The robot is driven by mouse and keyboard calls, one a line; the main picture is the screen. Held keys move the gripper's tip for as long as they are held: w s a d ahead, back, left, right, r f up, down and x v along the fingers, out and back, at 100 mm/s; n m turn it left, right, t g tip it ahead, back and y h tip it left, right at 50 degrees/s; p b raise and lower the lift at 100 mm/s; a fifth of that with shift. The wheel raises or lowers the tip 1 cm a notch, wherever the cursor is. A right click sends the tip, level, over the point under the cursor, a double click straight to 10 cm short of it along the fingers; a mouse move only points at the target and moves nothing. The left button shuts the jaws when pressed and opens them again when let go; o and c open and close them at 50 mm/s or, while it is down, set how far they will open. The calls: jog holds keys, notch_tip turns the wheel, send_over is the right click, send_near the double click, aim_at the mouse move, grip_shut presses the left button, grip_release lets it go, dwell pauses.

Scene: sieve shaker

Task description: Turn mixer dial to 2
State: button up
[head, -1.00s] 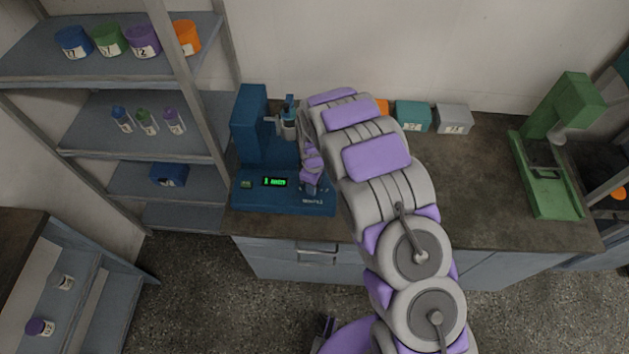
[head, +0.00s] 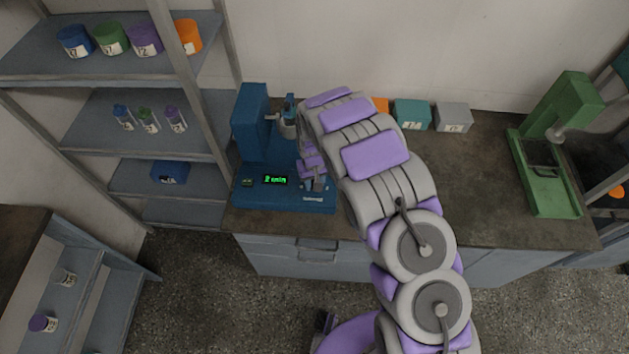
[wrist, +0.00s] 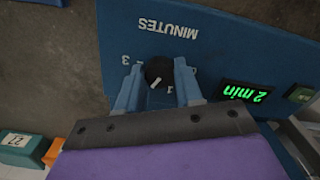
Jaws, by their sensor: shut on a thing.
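The blue mixer (head: 252,135) stands on the counter at the left. Its green display (head: 275,180) reads 2 min; in the wrist view the display (wrist: 246,92) appears upside down. The black dial (wrist: 159,72) with a white pointer line sits on the blue panel under the word MINUTES. My gripper (wrist: 156,82) has its two blue fingers on either side of the dial, shut on it. In the head view my gripper (head: 316,182) is at the mixer's front right, and the dial is hidden behind it.
A green machine (head: 553,150) stands at the counter's right. Teal (head: 412,115) and grey (head: 453,117) boxes sit by the back wall. A shelf (head: 130,125) with jars and bottles is at the left. The counter's middle right is clear.

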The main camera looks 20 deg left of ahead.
jog(key=shift+w+a+r+m, duration=0.2)
jog(key=shift+w+m, duration=0.05)
jog(key=shift+m, duration=0.45)
jog(key=o, duration=1)
jog(key=shift+a+f, duration=0.1)
jog(key=shift+f, duration=0.05)
jog(key=shift+o, duration=0.2)
jog(key=shift+s, duration=0.1)
jog(key=shift+d+r, duration=0.2)
jog(key=shift+r, duration=0.05)
notch_tip(320, 180, up, 17)
jog(key=p, duration=0.1)
jog(key=shift+a+f, duration=0.15)
jog(key=shift+a, duration=0.05)
jog(key=shift+d, duration=0.1)
